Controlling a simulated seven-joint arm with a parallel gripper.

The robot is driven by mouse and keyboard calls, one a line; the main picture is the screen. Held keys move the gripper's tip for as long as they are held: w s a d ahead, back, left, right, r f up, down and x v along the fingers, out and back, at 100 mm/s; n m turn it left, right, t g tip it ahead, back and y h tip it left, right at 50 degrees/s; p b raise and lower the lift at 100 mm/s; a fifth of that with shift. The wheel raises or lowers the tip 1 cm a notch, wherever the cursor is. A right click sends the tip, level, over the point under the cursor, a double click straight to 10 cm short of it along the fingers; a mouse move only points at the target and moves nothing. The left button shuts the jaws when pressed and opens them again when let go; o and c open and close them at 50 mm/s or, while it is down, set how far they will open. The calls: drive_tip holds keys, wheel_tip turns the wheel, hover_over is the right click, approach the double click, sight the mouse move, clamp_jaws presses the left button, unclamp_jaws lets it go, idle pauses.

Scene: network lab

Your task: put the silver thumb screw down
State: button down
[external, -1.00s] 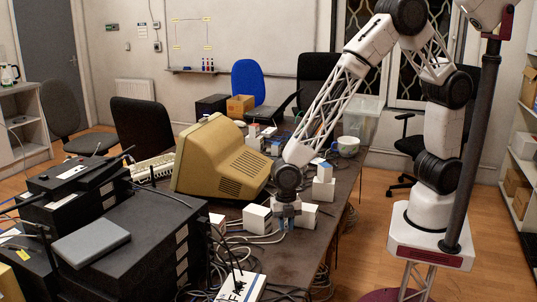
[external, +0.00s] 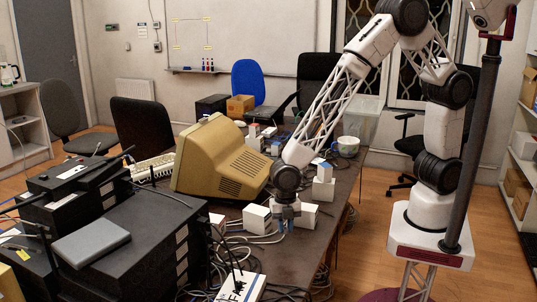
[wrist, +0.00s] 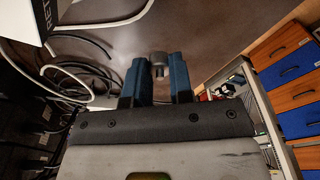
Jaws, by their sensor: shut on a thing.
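The silver thumb screw (wrist: 159,60) shows in the wrist view as a small grey knurled head with a short stem, between the tips of my blue fingers. My gripper (wrist: 159,75) is shut on it. In the external view my gripper (external: 284,224) points down, low over the dark table (external: 290,255) near its right edge. The screw is too small to make out there. I cannot tell whether it touches the table top.
White boxes stand close to my gripper, one to its left (external: 257,218) and one to its right (external: 308,215). A beige monitor (external: 220,160) is behind to the left. Loose cables (wrist: 85,70) lie beside the screw in the wrist view.

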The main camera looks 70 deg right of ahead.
drive_tip(key=s+a+r, duration=0.1)
drive_tip(key=s+a, duration=0.2)
drive_tip(key=a, duration=0.5)
drive_tip(key=s+a+r+m, duration=0.1)
drive_tip(key=s+a, duration=0.3)
drive_tip(key=a, duration=0.5)
drive_tip(key=shift+s+a+r, duration=0.2)
drive_tip(key=shift+s+r, duration=0.1)
drive_tip(key=shift+r, duration=0.5)
drive_tip(key=shift+a, duration=0.1)
hover_over(240, 297)
drive_tip(key=shift+w+f, duration=0.1)
drive_tip(key=shift+f, duration=0.6)
drive_tip(key=shift+d, duration=0.2)
drive_tip(key=shift+f, duration=1.8)
drive_tip(key=shift+f, duration=0.15)
drive_tip(key=c, duration=1)
unclamp_jaws()
drive_tip(key=shift+r, duration=0.2)
